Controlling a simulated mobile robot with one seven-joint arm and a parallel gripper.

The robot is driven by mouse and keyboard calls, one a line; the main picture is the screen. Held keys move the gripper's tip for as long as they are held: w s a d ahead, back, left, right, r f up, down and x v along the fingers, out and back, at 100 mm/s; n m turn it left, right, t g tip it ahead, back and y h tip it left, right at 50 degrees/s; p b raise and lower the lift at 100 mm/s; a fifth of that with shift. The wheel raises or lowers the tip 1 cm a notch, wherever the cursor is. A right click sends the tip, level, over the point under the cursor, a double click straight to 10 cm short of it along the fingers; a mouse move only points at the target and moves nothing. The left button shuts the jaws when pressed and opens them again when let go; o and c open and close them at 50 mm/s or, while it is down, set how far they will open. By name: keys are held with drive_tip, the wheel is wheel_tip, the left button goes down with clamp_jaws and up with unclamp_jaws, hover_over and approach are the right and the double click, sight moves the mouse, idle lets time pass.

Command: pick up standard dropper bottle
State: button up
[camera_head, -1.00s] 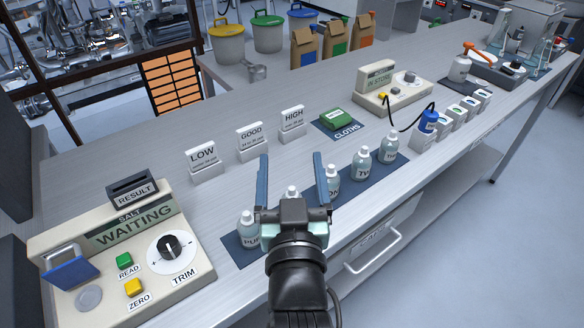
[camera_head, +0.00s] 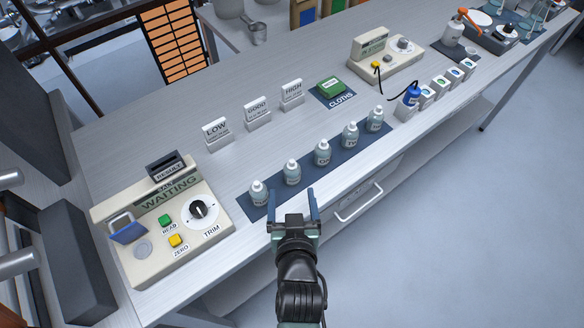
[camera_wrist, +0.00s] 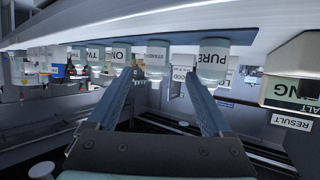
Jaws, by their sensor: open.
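The standard dropper bottle (camera_head: 292,173) is a small clear bottle with a white cap and a pale label. It stands second from the left in a row on a dark blue mat (camera_head: 272,203). In the wrist view, which is upside down, the bottle labelled STANDARD (camera_wrist: 157,58) shows between and beyond the finger ends. My gripper (camera_head: 292,196) is open and empty at the bench's front edge, its fingers pointing toward that bottle. It also shows in the wrist view (camera_wrist: 158,80). The fingers appear apart from the bottle.
The PURE bottle (camera_head: 259,193) stands close left, and another bottle (camera_head: 322,152) close right. A salt meter (camera_head: 165,225) is at left. LOW, GOOD and HIGH cards (camera_head: 257,113) stand behind the row. A drawer handle (camera_head: 358,205) projects from the bench front.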

sight(293, 179)
drive_tip(key=shift+p+x, duration=0.4)
drive_tip(key=shift+x, duration=4.05)
drive_tip(key=shift+w+d+r, duration=0.1)
drive_tip(key=shift+d+r, duration=0.05)
drive_tip(key=shift+r, duration=0.05)
clamp_jaws()
